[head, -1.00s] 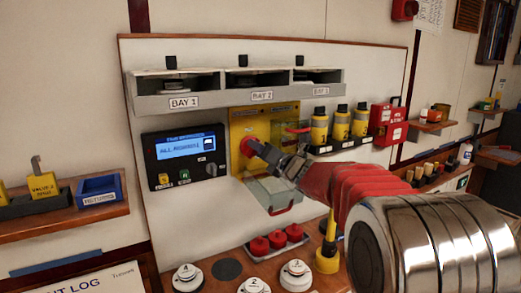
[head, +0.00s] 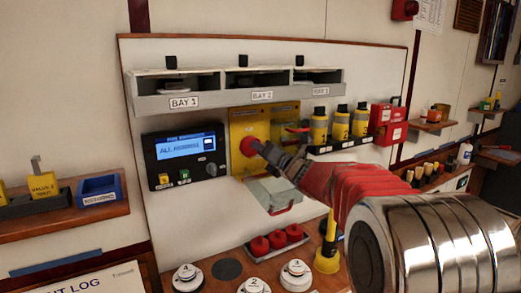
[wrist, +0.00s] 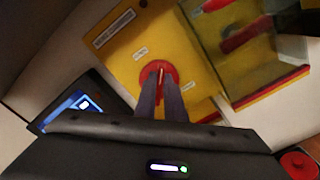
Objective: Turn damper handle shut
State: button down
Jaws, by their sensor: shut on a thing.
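The damper handle (head: 247,146) is a red round knob on a yellow panel (head: 240,119) on the white wall board. In the wrist view it shows as a red disc (wrist: 147,72) with a narrow raised bar. My gripper (head: 257,149) reaches it from the right. In the wrist view the two fingers of my gripper (wrist: 160,76) are shut on the raised bar, one on each side. The fingers hide part of the disc. The lettering on the panel labels is too blurred to read.
Right of the knob is a second yellow panel with a clear cover (head: 275,192) hanging open below and a red handle (wrist: 246,33). A black display box (head: 186,156) is close on the left. Grey bays (head: 235,95) sit above. Red caps (head: 277,240) and white discs are below.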

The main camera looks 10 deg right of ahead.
jog(key=shift+d+f+m, duration=0.1)
jog(key=shift+f+m, duration=0.05)
jog(key=shift+m, duration=0.15)
jog(key=c, duration=1.8)
grip_release()
jog(key=shift+c, duration=0.2)
notch_tip(320, 180, up, 10)
